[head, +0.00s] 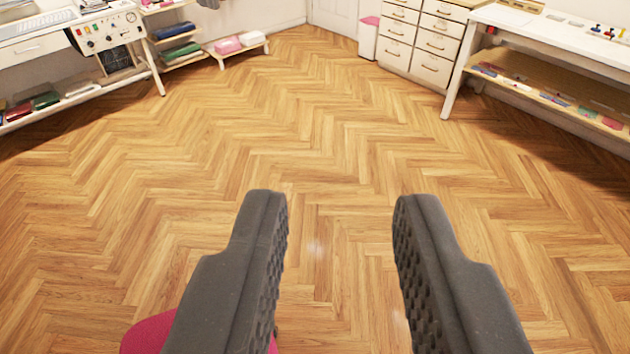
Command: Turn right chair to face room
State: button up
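My gripper (330,205) is open and empty, its two dark grey fingers wide apart above the wood floor. A dark pink rounded surface (147,335) shows at the bottom edge, partly behind the left finger; it may be a chair seat. Most of it is hidden or out of frame, so I cannot tell which way it faces. No whole chair is in view.
The herringbone floor (330,130) is clear ahead. A white table (40,48) with a control box (105,30) stands at the left. A drawer cabinet (420,40), a pink-lidded bin (368,40) and a white table with a shelf (560,42) stand at the right.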

grip_shut()
jog(key=w+a+f+g+h+p, duration=0.1)
jog(key=w+f+g+p, duration=0.3)
jog(key=w+f, duration=0.65)
jog(key=w+a+f+g+p, duration=0.1)
jog(key=w+f+g+p, duration=0.35)
jog(key=f, duration=0.85)
jog(key=a+f+n+g+p, duration=0.1)
jog(key=a+f+g+p, duration=0.3)
jog(key=f, duration=0.9)
jog(key=a+f+g, duration=0.2)
jog(key=f+g, duration=0.4)
jog(key=f, duration=0.7)
jog(key=s+f+p, duration=0.1)
jog(key=s+f, duration=0.6)
jog(key=f, duration=0.3)
jog(key=shift+s+d+y+p, duration=0.15)
jog(key=shift+d+y+p, duration=0.15)
jog(key=shift+y+p, duration=0.1)
